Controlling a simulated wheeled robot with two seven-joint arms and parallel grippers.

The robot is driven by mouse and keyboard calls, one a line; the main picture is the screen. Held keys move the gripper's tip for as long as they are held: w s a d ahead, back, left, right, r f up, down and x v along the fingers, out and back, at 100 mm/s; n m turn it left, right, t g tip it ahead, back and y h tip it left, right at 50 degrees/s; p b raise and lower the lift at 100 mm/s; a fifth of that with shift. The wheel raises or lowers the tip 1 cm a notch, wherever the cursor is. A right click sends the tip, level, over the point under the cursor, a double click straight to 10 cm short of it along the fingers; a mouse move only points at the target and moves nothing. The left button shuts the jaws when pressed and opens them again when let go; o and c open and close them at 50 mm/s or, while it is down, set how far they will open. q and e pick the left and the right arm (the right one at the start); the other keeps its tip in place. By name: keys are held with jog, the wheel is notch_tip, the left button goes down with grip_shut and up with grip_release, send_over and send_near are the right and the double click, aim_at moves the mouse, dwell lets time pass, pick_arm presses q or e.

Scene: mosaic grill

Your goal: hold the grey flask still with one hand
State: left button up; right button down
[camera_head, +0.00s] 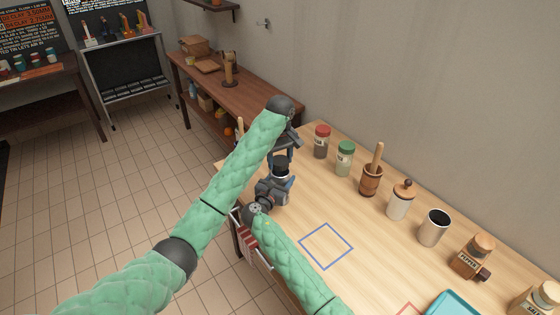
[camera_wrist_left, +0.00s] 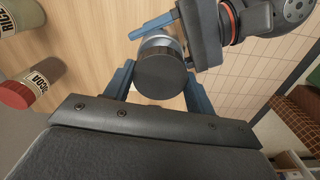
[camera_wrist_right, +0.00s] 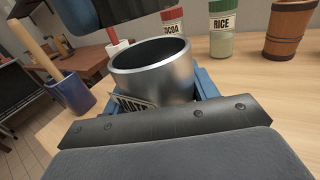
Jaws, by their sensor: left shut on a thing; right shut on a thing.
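The grey flask (camera_wrist_right: 155,75) is a metallic cylinder with a label, upright with an open mouth in the right wrist view. My right gripper (camera_head: 277,187) is shut around its body, with blue fingers on both sides. In the head view only a little of the flask's pale rim (camera_head: 281,173) shows. My left gripper (camera_head: 281,157) is above it, shut on a dark round lid (camera_wrist_left: 161,73). The lid also shows in the head view (camera_head: 281,162). It is off the mouth, close above the flask; the exact gap is hard to tell.
A red-topped jar (camera_head: 321,142), a green-topped jar (camera_head: 344,160), a wooden mortar (camera_head: 370,180), a white canister (camera_head: 399,200) and a metal cup (camera_head: 433,228) line the wall side. A blue square outline (camera_head: 326,246) on the table is clear. A teal tray (camera_head: 455,303) is at front right.

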aim_at(280, 160)
dwell(0.3)
pick_arm(q)
jog(key=shift+r, duration=2.05)
pick_arm(e)
jog(key=shift+c, duration=1.8)
grip_release()
